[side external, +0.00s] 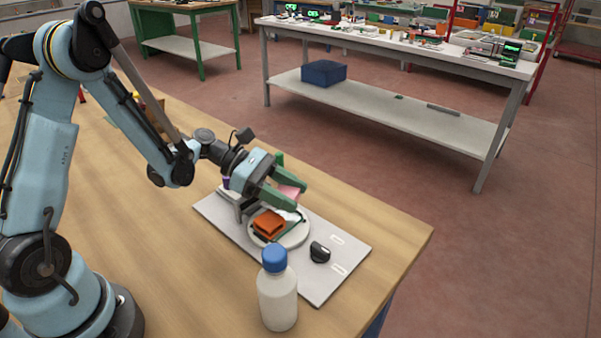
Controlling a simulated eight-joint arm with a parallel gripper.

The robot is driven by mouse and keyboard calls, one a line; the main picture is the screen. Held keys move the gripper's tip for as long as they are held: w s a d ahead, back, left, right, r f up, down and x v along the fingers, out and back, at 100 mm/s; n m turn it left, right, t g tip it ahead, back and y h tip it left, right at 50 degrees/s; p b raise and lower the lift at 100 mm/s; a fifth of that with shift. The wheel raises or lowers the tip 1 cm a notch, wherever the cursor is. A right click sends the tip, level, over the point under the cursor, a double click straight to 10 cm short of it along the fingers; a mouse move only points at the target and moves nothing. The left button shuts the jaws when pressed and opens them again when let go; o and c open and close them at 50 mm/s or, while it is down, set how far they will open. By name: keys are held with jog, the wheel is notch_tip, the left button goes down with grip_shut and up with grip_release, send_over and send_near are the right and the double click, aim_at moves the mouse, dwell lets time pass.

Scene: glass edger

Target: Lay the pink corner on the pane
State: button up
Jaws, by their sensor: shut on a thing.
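My gripper (289,185) has green fingers and is shut on the pink corner (290,191), which shows as a small pink patch between them. The fingers hide part of it. It is over the back part of a round light disc (297,237) on a grey base plate. An orange block (268,224) sits on the disc, in front of my gripper. A thin dark green line beside the block may be the edge of the glass pane (289,229); the pane is mostly hard to make out. I cannot tell the gap between the pink corner and what lies below.
The grey base plate (347,250) lies on a wooden table (180,250). A black knob (319,252) stands on the plate's right part. A white bottle with a blue cap (277,290) stands at the front.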

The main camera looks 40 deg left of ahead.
jog(key=shift+f, duration=0.45)
jog(key=o, duration=1)
jog(key=shift+r, duration=0.15)
jog(key=shift+a+r, duration=0.15)
jog(key=shift+r, duration=0.45)
jog(key=v, duration=1.1)
jog(key=s+d+r+m+t+y, duration=0.1)
jog(key=s+d+m+y, duration=0.1)
jog(key=m+y, duration=0.4)
jog(key=s+d+r+m+t+y, duration=0.1)
jog(key=s+m+y, duration=0.3)
jog(key=m, duration=1.2)
jog(key=d+y, duration=0.1)
jog(key=y, duration=0.1)
jog(key=shift+s+r+y, duration=0.3)
jog(key=shift+s+r, duration=0.1)
jog(key=shift+d, duration=0.15)
